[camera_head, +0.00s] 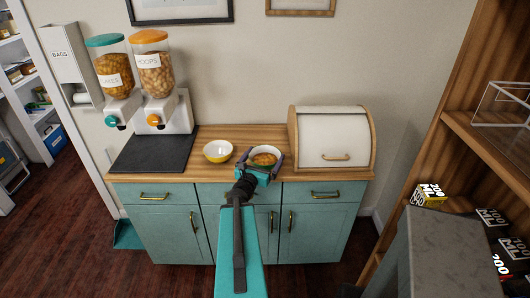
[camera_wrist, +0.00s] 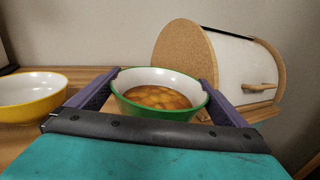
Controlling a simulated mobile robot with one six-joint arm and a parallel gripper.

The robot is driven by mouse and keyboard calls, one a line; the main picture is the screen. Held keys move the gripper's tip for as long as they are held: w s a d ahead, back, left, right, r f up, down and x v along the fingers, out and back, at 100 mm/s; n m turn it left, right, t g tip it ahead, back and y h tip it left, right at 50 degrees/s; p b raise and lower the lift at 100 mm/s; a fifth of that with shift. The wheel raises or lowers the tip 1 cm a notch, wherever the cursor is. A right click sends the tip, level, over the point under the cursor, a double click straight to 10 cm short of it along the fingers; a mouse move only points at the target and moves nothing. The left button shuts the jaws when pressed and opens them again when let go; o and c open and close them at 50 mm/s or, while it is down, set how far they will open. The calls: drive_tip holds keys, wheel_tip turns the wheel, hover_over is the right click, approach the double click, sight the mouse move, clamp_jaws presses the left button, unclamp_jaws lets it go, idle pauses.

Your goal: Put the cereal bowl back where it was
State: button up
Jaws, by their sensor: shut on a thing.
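A green bowl (camera_wrist: 158,110), white inside and holding orange-brown cereal, is between the two fingers of my gripper (camera_wrist: 160,98). The fingers press on its left and right sides. In the head view my gripper (camera_head: 262,168) is over the front of the wooden counter, with the bowl (camera_head: 265,151) in it. I cannot tell whether the bowl touches the counter. A yellow bowl (camera_head: 217,151), white inside and empty as far as I see, stands on the counter to the left; it also shows in the wrist view (camera_wrist: 30,98).
A bread box (camera_head: 332,138) stands close on the right of the green bowl. Two cereal dispensers (camera_head: 150,85) and a dark mat (camera_head: 152,153) are on the left of the counter (camera_head: 205,133). A wooden shelf (camera_head: 455,90) stands at the far right.

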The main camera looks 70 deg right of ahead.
sight(266, 147)
drive_tip(key=shift+d+f+b, duration=0.15)
drive_tip(key=shift+d+b, duration=0.2)
drive_tip(key=shift+b, duration=0.7)
drive_tip(key=b, duration=0.2)
drive_tip(key=d+b, duration=0.1)
drive_tip(key=b, duration=0.1)
drive_tip(key=shift+w+d+f+b, duration=0.15)
drive_tip(key=shift+w+b, duration=0.1)
drive_tip(key=shift+b, duration=0.15)
drive_tip(key=d+b, duration=0.1)
drive_tip(key=b, duration=0.5)
drive_tip(key=shift+w, duration=0.35)
drive_tip(key=shift+w+d+r, duration=0.15)
drive_tip(key=shift+d+r, duration=0.1)
drive_tip(key=shift+d, duration=0.15)
drive_tip(key=shift+w+d+f+p, duration=0.1)
drive_tip(key=shift+w+d+p, duration=0.2)
drive_tip(key=shift+d, duration=0.65)
drive_tip(key=shift+w+d+f+p, duration=0.2)
drive_tip(key=shift+w+d, duration=0.25)
drive_tip(key=shift+d, duration=0.45)
drive_tip(key=shift+w+d+f+p, duration=0.1)
drive_tip(key=shift+w+d+p, duration=0.2)
drive_tip(key=shift+d, duration=0.65)
drive_tip(key=shift+w+d+r, duration=0.1)
drive_tip(key=shift+w+d, duration=0.1)
drive_tip(key=shift+d, duration=0.15)
drive_tip(key=shift+d+f, duration=0.15)
drive_tip(key=shift+f, duration=1.7)
